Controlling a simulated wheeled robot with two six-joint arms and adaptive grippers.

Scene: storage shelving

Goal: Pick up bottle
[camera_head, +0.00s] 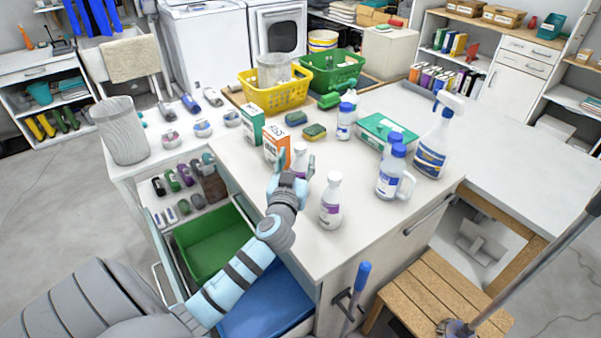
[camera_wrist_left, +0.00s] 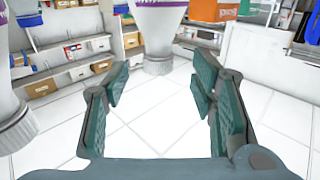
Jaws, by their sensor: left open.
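A white bottle with a purple label (camera_head: 300,153) stands on the white counter, just behind my left gripper (camera_head: 293,169), which partly covers it. My left gripper is open and empty. A second white bottle with a purple label (camera_head: 331,204) stands to its right, closer to the counter's front edge. In the left wrist view my open fingers (camera_wrist_left: 160,75) have a white bottle (camera_wrist_left: 158,35) ahead of the gap between them, beyond the tips. Another white bottle (camera_wrist_left: 15,115) is large at the left edge there. Contact with either bottle cannot be told. My right gripper is not in view.
Two cartons (camera_head: 276,146) stand left of the first bottle. Blue-capped bottles (camera_head: 345,120), a jug (camera_head: 391,175), a spray bottle (camera_head: 435,145) and a green box (camera_head: 385,131) stand to the right. Yellow (camera_head: 276,97) and green (camera_head: 336,73) baskets stand behind. An open drawer (camera_head: 205,243) lies below.

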